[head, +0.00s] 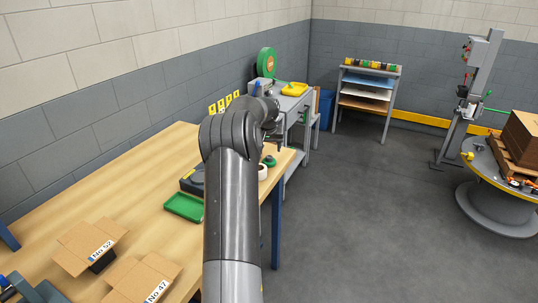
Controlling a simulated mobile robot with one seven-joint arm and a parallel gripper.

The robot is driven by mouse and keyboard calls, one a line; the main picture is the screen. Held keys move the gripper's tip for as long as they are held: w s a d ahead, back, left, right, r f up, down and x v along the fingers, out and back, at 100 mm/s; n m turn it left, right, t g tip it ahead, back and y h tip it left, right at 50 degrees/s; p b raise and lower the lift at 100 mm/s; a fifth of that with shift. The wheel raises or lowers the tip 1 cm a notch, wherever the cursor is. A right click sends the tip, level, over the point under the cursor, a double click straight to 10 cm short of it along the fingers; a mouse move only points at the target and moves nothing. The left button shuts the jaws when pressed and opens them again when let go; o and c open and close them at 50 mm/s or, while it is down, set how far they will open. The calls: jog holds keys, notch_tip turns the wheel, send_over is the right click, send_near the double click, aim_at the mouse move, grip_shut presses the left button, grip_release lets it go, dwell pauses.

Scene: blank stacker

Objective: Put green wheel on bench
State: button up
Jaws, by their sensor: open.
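A large upright green disc (266,63) with a pale centre stands at the back on a grey machine. A small round green piece (269,161) lies at the right edge of the wooden bench (140,165), just below my gripper in the picture. I cannot tell for sure which of these is the green wheel. My gripper (281,141) is open and small in view, near the bench's far right corner, past my dark arm. Nothing shows between its fingers. My arm hides part of the bench's right side.
A green tray (184,207) and open cardboard boxes (91,246) lie on the bench. A yellow tray (293,88) sits on the grey machine (290,104). A shelf rack (366,94) stands behind. A round table (497,180) bears a pallet at right. The middle floor is clear.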

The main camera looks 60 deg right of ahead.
jog(key=shift+v, duration=2.4)
jog(key=w+a+r+n+t, duration=0.1)
jog(key=w+a+r, duration=0.3)
jog(key=a, duration=0.5)
jog(key=w+a+r+n+t+y, duration=0.15)
jog(key=w+a+r, duration=0.25)
jog(key=a, duration=0.5)
jog(key=w+a+r+n+h, duration=0.15)
jog(key=w+a+r, duration=0.25)
jog(key=a, duration=0.4)
jog(key=s+a+r+n+y, duration=0.1)
jog(key=a+r+n+y, duration=0.15)
jog(key=a, duration=1.85)
jog(key=s+a+f+n, duration=0.2)
jog(key=s+a+n, duration=0.1)
jog(key=s+a, duration=0.5)
jog(key=s+a+f+n+t+y, duration=0.1)
jog(key=s+a+f+n, duration=0.2)
jog(key=s+a, duration=0.5)
jog(key=a+n, duration=0.1)
jog(key=a, duration=0.6)
jog(key=shift+s+f, duration=0.2)
jog(key=shift+f, duration=0.05)
